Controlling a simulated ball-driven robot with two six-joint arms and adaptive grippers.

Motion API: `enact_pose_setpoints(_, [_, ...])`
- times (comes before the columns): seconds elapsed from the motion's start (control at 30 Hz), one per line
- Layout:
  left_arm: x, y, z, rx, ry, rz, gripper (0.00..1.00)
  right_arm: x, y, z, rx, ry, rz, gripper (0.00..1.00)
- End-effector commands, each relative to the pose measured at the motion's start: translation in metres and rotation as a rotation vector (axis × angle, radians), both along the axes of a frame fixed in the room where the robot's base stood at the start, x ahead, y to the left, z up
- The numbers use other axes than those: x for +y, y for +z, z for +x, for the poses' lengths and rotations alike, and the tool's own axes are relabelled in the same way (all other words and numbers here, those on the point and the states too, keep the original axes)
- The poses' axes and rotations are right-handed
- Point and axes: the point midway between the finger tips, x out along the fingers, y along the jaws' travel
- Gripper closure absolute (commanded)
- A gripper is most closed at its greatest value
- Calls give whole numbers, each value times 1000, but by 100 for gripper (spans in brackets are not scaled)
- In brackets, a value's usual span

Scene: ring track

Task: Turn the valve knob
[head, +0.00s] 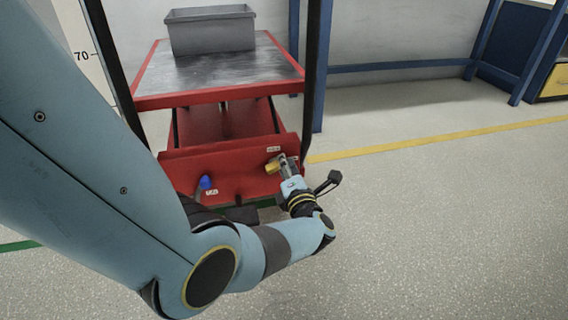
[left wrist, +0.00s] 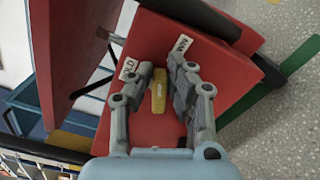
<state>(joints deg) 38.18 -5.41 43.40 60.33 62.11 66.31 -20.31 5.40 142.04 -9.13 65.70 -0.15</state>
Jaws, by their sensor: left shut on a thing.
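A yellow knob (head: 272,166) sits on the red front panel (head: 232,172) of a lift cart, near its right end. A blue knob (head: 205,182) sits on the same panel to the left. My left gripper (head: 282,162) is at the yellow knob, shut on it. In the left wrist view, the yellow knob (left wrist: 158,91) shows as an elongated handle between the fingers of my left gripper (left wrist: 161,70). The fingers hide part of the panel there, and the blue knob cannot be made out. My right gripper is not in view.
A grey bin (head: 211,32) stands on the cart's metal top (head: 215,75). Dark upright bars of the cart rise on both sides. A blue frame post (head: 317,75) stands behind. Speckled floor (head: 430,220) with a yellow line lies clear to the right.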

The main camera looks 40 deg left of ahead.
Motion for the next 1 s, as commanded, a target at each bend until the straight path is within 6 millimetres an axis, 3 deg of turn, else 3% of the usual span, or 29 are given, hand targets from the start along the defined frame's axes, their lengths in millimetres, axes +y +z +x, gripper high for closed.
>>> enact_pose_setpoints(0.4, [-2,-7,2,207,-2,175,100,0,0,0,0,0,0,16])
enact_pose_setpoints(1.0, [-3,-9,2,269,-2,226,100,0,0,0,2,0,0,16])
